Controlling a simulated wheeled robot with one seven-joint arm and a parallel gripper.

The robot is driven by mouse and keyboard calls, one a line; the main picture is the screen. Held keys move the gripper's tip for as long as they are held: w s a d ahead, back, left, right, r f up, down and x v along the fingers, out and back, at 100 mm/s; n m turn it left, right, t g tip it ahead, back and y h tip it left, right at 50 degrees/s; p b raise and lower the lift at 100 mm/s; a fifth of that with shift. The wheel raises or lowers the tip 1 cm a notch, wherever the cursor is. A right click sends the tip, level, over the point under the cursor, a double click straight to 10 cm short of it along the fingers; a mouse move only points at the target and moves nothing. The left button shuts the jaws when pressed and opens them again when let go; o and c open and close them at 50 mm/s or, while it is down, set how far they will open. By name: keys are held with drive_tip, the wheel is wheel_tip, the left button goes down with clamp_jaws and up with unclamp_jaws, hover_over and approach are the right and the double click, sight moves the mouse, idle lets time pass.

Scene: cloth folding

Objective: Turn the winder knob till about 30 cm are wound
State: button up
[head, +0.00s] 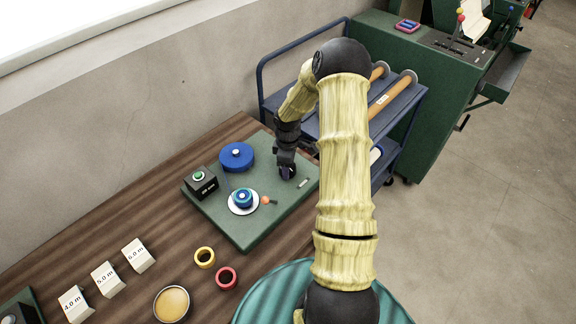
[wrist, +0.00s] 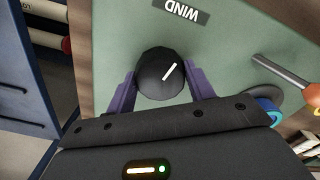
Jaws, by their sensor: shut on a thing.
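The winder knob (wrist: 158,75) is a round black knob with a white pointer line. It stands on a green panel (wrist: 225,45) below a label reading "WIND" that appears upside down in the wrist view. My gripper (wrist: 160,88) is around the knob, with one purple finger on each side, shut on it. In the head view my gripper (head: 287,172) is at the right part of the green board (head: 240,235), and it hides most of the knob. A blue round spool (head: 242,197) on a white disc sits on the board, beside an orange-tipped lever (head: 267,200).
A larger blue disc (head: 236,156) and a black box with a green button (head: 200,182) are on the board. Yellow (head: 204,257) and red (head: 227,277) rings, a round tin (head: 172,303) and number blocks (head: 108,279) lie on the wooden table. A blue cart (head: 305,55) stands behind.

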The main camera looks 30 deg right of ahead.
drive_tip(key=shift+w+m, duration=0.1)
drive_tip(key=shift+m, duration=1)
drive_tip(key=o, duration=1)
drive_tip(key=shift+r, duration=0.1)
wheel_tip(320, 180, up, 17)
drive_tip(key=shift+r+b, duration=0.1)
drive_tip(key=shift+b, duration=0.7)
